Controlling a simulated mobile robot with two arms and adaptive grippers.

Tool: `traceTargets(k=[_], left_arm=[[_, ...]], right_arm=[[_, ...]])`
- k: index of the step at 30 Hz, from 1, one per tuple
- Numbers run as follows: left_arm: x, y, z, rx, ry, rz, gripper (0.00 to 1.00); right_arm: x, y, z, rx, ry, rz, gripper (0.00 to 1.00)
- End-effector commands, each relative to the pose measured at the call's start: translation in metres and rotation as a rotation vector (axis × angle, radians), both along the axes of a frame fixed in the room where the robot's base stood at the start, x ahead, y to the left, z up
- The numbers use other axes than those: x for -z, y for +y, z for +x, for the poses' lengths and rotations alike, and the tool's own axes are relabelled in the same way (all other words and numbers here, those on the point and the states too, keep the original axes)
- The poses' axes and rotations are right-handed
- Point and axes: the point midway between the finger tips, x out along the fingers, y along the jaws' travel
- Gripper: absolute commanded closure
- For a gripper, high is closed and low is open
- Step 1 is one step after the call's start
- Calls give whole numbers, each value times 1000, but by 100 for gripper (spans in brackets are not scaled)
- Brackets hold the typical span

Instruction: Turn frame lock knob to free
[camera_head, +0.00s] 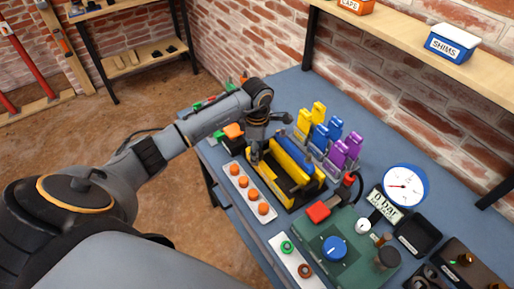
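A black and yellow frame (305,188) with a blue strip stands on the blue-grey bench. My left gripper (256,155) points down at the frame's far left end. Its fingers are small and dark, so I cannot tell whether they are open or shut, or touching anything. No knob shows clearly under the gripper; that end of the frame is partly hidden by it. A blue round knob (334,248) sits on a green box (350,225), apart from the gripper. No label names the frame lock knob. My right gripper is not in view.
A white strip with several orange knobs (249,195) lies beside the frame. Yellow, blue and purple blocks (328,128) stand behind it. A round gauge (404,186), a black tray (418,235) and a brick wall are at the right. A shelf (410,30) overhangs the bench.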

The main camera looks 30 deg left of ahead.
Motion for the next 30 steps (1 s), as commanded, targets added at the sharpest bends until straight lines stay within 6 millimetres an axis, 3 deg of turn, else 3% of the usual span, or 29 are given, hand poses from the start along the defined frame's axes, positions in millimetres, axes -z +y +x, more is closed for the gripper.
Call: traceTargets(k=[9,17,30], left_arm=[[2,0,0,0,0,0,40],[2,0,0,-1,0,0,93],[3,1,0,-95,0,1,93]], right_arm=[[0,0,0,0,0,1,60],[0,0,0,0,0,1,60],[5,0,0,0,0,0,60]])
